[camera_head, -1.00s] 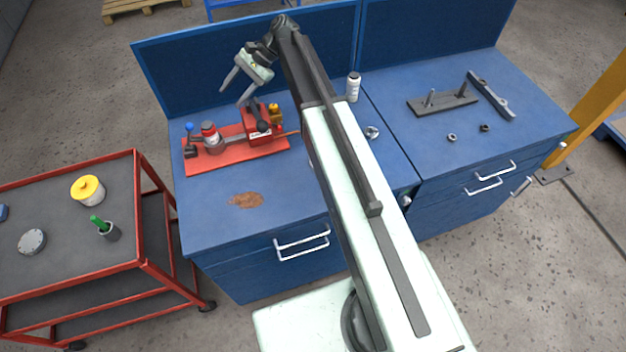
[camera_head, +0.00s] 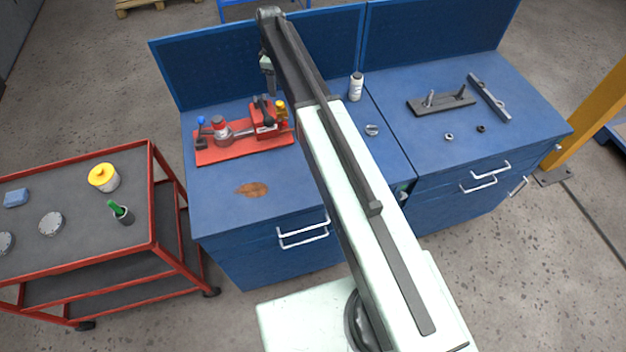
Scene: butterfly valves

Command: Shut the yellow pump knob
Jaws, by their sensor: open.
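The red pump unit (camera_head: 264,122) stands on a red base plate (camera_head: 232,154) on the left blue workbench. My gripper (camera_head: 269,92) hangs at the end of my arm, pointing down above and behind the pump unit. It is open and seen nearly edge-on, with nothing visible in it. It appears apart from the yellow knob, though the depth between them is hard to tell.
A brown stain (camera_head: 251,190) marks the bench front. A red cart (camera_head: 75,210) stands left. Blue back panels (camera_head: 215,75) rise behind; my arm hides part of the bench.

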